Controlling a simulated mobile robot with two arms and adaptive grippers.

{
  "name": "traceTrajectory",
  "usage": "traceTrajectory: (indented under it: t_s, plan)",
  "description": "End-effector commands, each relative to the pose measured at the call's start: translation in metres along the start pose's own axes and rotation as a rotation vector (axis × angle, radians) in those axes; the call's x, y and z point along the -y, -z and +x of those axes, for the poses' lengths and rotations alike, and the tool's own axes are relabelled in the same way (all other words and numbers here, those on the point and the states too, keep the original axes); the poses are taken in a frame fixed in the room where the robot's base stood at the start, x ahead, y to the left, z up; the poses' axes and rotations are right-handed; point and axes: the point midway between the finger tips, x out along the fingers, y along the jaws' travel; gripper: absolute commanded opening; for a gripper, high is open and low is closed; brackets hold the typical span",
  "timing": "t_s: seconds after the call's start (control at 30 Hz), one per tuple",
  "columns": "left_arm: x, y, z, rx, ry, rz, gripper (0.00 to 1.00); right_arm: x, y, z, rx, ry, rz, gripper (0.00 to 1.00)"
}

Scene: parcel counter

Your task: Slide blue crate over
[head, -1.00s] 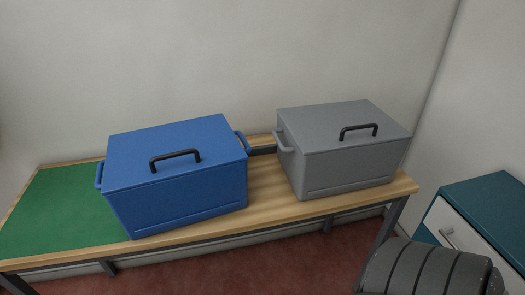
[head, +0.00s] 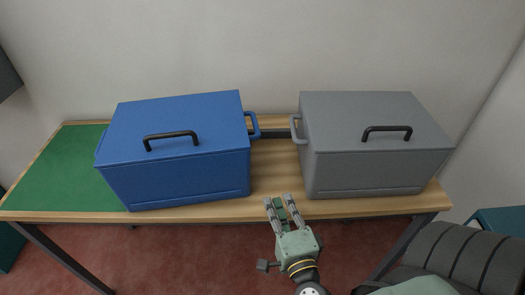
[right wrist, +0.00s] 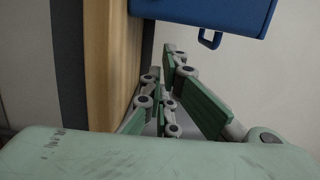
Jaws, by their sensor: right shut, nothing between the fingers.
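The blue crate (head: 185,178) stands upright on the left half of the table, lid closed, with a black handle on top and a blue side handle (head: 252,126) on its right. Its left part overlaps the green mat (head: 55,175). The crate (right wrist: 200,10) and a side handle (right wrist: 210,39) also show at the top of the right wrist view. My right gripper (head: 279,199) is shut and empty at the table's front edge, right of the blue crate's front right corner and apart from it. It points toward the gap between the crates. My left gripper is out of view.
A grey crate (head: 370,174) stands at the table's right end, with a gap of bare wood (head: 275,165) between the crates. The mat is clear left of the blue crate. A wall stands behind the table (head: 215,211). A teal cabinet (head: 503,221) is at the right.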

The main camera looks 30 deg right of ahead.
Motion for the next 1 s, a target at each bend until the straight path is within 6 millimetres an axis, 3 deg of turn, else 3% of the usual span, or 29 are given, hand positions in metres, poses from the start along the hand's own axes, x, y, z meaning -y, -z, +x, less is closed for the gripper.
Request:
traceTrajectory:
  t_s: [0.17, 0.8, 1.0]
  plan:
    - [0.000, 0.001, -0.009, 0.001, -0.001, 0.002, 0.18, 0.004, 0.000, 0.025, -0.001, 0.003, 0.001, 0.00]
    - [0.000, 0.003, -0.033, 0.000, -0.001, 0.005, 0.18, 0.002, -0.001, 0.163, 0.003, 0.002, -0.003, 0.00]
    - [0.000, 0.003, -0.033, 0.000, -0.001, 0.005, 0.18, 0.000, -0.001, 0.188, 0.003, 0.000, -0.003, 0.00]
